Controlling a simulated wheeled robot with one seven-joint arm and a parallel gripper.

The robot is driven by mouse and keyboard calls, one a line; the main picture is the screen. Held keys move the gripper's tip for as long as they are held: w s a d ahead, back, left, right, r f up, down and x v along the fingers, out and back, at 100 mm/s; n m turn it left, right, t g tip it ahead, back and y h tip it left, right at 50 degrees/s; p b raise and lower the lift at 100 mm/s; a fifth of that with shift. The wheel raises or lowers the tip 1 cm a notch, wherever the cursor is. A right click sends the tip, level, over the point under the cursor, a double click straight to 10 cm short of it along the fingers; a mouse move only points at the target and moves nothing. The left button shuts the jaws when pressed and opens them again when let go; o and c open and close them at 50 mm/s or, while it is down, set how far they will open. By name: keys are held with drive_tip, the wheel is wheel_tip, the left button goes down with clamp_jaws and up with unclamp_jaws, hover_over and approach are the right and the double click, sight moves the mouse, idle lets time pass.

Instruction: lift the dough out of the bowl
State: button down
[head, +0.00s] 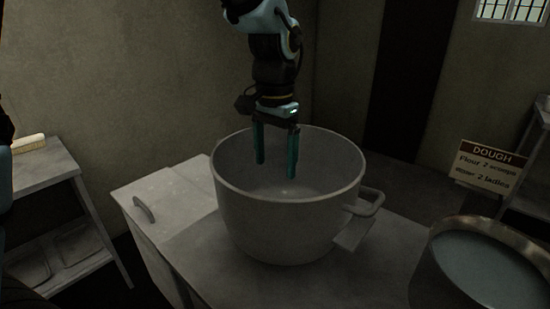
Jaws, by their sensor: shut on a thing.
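A large pale metal bowl (280,225) with a side handle stands upright on the counter. My gripper (276,170) points straight down into it from above, its two teal fingers spaced apart and their tips below the far rim. The gripper is shut on the dough. The dough's outline cannot be made out against the pale inside of the bowl, and the near wall hides the bottom.
A round vessel of bluish liquid (485,268) stands at the lower right. A "DOUGH" sign (488,168) is behind it. A shelf unit (60,215) with a brush (28,143) is at the left. The counter (180,190) left of the bowl is mostly clear.

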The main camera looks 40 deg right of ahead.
drive_tip(key=shift+r+p, duration=4.5)
drive_tip(key=shift+r, duration=0.3)
